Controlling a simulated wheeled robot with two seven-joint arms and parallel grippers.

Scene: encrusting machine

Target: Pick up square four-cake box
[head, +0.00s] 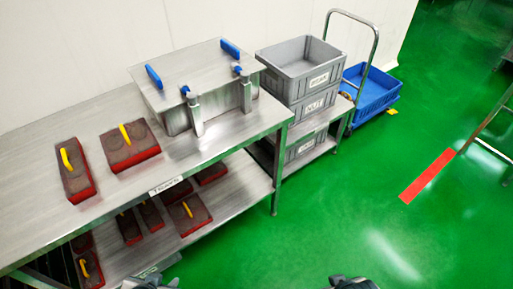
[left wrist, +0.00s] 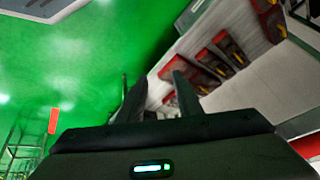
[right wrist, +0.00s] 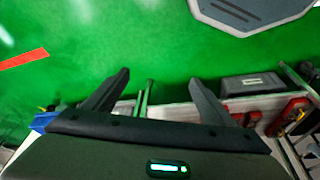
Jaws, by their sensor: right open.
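A squarish box (head: 130,151) with red sides, a brown top with round shapes and a yellow handle lies on the steel table's upper surface. A narrower box (head: 76,175) of the same kind lies to its left. My left gripper (head: 150,284) shows only partly at the bottom edge of the head view, away from both boxes. In the left wrist view its fingers (left wrist: 158,82) stand a little apart with nothing between them. My right gripper (head: 352,284) is also at the bottom edge, over the green floor. In the right wrist view its fingers (right wrist: 160,80) are wide apart and empty.
Several similar boxes (head: 188,214) lie on the lower shelf. A steel lidded container (head: 200,75) with blue handles stands behind on the table (head: 85,125). Grey crates (head: 301,65) stand on a cart, with a blue bin (head: 372,95) beyond.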

